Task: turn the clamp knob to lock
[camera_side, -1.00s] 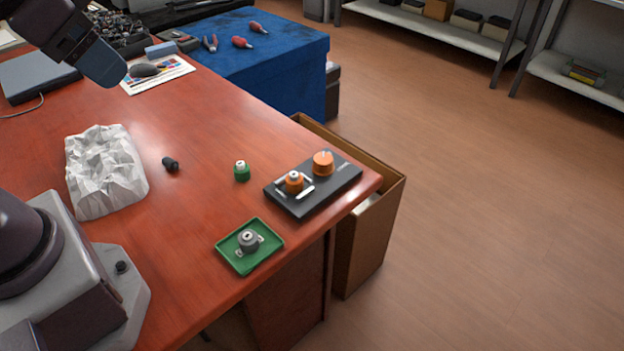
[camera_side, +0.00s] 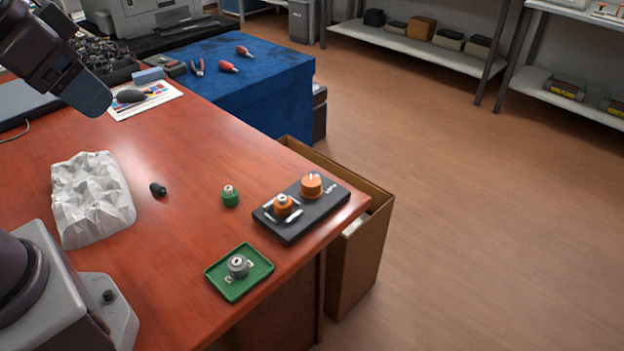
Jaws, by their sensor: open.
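A black plate (camera_side: 290,226) lies near the desk's right corner. At its far right end stands a wide orange knob (camera_side: 311,187) with a small white mark on top; I cannot read how far it is turned. At the plate's left end an orange cylinder with a pale top (camera_side: 283,207) stands between white bars. A similar green cylinder (camera_side: 230,198) stands on the desk left of the plate. A grey one (camera_side: 238,265) sits in a green tray (camera_side: 226,290). Part of my arm shows at the top left, far from the plate; no gripper fingers show.
A crumpled white block (camera_side: 90,198) and a small black piece (camera_side: 158,189) lie on the red desk (camera_side: 180,150). An open cardboard box (camera_side: 358,262) stands on the floor beside the desk's right edge. The desk between my arm and the plate is mostly clear.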

